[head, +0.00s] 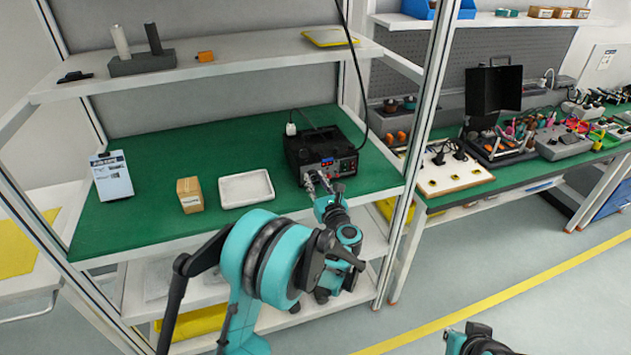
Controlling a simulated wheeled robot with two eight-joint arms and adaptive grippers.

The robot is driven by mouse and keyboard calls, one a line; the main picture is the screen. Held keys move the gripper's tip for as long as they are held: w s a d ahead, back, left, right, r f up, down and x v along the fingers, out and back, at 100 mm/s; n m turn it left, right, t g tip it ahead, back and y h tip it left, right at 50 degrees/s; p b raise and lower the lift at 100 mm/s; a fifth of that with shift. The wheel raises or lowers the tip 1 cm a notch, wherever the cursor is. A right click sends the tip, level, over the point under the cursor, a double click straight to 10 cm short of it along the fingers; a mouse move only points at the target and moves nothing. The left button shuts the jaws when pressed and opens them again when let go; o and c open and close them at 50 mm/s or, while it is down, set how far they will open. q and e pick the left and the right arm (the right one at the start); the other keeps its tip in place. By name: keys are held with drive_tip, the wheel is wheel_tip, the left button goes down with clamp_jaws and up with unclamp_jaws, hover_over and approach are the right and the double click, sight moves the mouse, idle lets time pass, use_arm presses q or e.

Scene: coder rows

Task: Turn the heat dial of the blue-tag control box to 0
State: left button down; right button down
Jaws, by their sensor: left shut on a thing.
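The black control box (326,148) stands on the green bench top toward its right side. A small blue tag and a lit red display show on its front face. My left gripper (314,183) reaches up to the lower left of that front face and is shut on the heat dial. The fingers cover the dial, so its pointer and setting cannot be read. Only a part of my right arm shows at the bottom edge; its gripper is out of view.
A black cable hangs past the box's right side. A shelf (230,60) runs above, and a metal post (418,130) stands to the right.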

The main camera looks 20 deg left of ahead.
idle(0.5)
use_arm(q)
drive_tip(key=c, duration=1.3)
unclamp_jaws()
drive_tip(key=v, duration=1.2)
